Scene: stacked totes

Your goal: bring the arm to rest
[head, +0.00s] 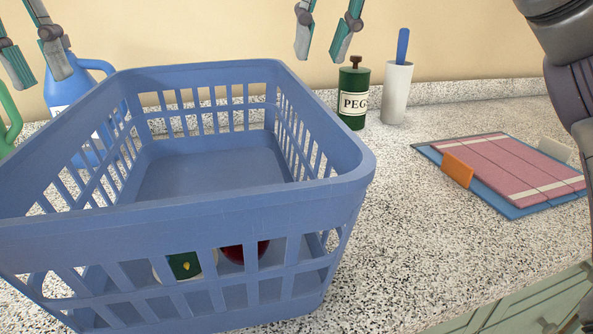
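My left gripper (40,76) is at the top left, with its two fingers apart and nothing between them. In the picture it lies left of the blue tote's back corner, over the blue jug. My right gripper (322,56) is at the top middle, also with its fingers apart and empty. It shows above and behind the tote's back right corner, left of the green canister. The blue slotted tote (190,212) stands on the counter, and its upper floor looks bare. Most of both arms is out of view.
Through the tote's front slots show a green item (186,266) and a dark red item (246,252), low down. A blue jug (62,92), a green canister (354,85) and a white holder (397,95) stand behind. A pink and blue mat (510,168) lies right.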

